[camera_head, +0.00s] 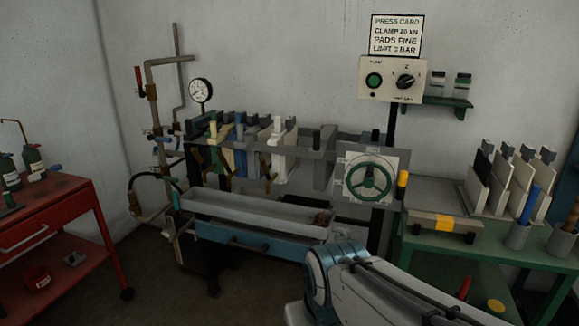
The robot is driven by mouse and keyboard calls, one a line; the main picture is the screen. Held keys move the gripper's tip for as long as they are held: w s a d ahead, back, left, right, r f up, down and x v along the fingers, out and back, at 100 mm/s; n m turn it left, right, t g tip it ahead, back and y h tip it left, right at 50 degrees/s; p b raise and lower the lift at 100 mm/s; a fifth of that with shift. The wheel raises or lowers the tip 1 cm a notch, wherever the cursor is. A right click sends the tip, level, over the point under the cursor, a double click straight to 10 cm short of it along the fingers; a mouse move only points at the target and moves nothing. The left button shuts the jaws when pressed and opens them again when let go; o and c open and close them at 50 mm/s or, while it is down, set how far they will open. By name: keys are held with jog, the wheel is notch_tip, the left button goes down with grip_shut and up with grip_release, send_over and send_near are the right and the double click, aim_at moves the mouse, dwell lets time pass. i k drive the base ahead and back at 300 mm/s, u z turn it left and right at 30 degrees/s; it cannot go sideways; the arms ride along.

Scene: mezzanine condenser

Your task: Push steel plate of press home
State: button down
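The press stands against the back wall, with a row of several plates (240,150) in grey, blue, cream and white hanging between its rails. A grey steel plate (322,172) hangs to the right of the row, apart from the white plate (277,140) by a visible gap. Right of it is the press's end frame (396,160) with a green handwheel (369,181). My arm reaches in from the bottom edge, in front of the press and below the handwheel. My gripper is not visible, so its state and any contact do not show.
A pale trough (250,209) and a blue drawer (245,238) lie below the plates. A control box (391,80) hangs above the handwheel. A green bench (460,240) with upright plates and pots is at right. A red cart (45,225) is at left, with open floor between.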

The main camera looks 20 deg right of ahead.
aim_at(326, 139)
jog(key=z, duration=0.2)
jog(key=i, duration=0.65)
jog(key=z, duration=1.2)
jog(key=i, duration=0.9)
jog(key=z, duration=0.2)
